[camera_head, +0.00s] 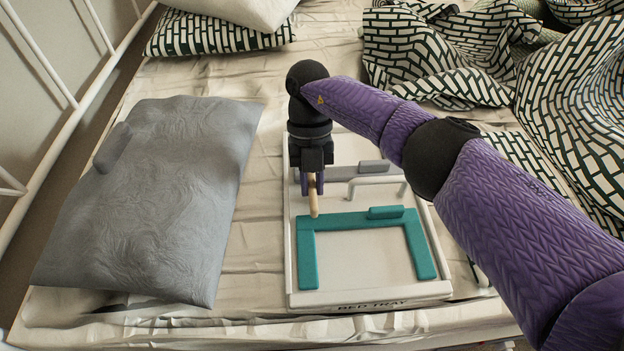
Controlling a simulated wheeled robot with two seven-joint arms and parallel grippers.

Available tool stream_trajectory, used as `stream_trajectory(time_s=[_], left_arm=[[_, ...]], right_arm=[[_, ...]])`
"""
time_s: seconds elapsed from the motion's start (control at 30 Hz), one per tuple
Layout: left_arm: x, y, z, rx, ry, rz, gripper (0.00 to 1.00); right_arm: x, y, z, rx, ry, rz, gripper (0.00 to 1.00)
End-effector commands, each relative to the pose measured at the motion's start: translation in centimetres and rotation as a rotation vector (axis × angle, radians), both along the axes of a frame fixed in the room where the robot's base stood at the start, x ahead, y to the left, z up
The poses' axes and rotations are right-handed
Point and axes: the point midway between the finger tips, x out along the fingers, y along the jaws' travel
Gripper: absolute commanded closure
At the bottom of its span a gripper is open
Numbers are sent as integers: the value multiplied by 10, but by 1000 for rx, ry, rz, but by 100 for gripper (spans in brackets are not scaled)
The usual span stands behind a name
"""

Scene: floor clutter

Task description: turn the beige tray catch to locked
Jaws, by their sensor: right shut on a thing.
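The white bed tray (295,283), lettered "BED TRAY" on its front edge, lies on the bed. My right gripper (312,184) points down over the tray's left part and is shut on the beige catch (314,203), a slim stick-like piece. The catch's lower end shows near the back left corner of a teal U-shaped frame (308,262). Its upper part is hidden between the fingers. I cannot tell whether the catch is locked. My left gripper is not in view.
A grey pillow (165,200) lies left of the tray, with a small grey block (112,148) on it. A grey bar and a white handle (375,180) sit at the tray's back. Patterned bedding (450,60) is bunched at the back right. My right arm crosses the right side.

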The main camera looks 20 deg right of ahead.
Motion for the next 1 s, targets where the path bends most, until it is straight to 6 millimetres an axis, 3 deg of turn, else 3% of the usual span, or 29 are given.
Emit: stream_trajectory(time_s=[0.03, 0.2, 0.53, 0.83, 1.0], left_arm=[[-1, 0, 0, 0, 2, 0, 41], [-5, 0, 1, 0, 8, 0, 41], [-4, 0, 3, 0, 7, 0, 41], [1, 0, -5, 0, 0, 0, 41], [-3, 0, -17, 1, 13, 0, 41]], right_arm=[[0, 0, 0, 0, 1, 1, 77], [0, 0, 0, 0, 1, 0, 44], [3, -1, 6, -1, -1, -2, 44], [28, -7, 65, 0, -1, -2, 44], [36, -9, 84, -1, 2, -1, 44]])
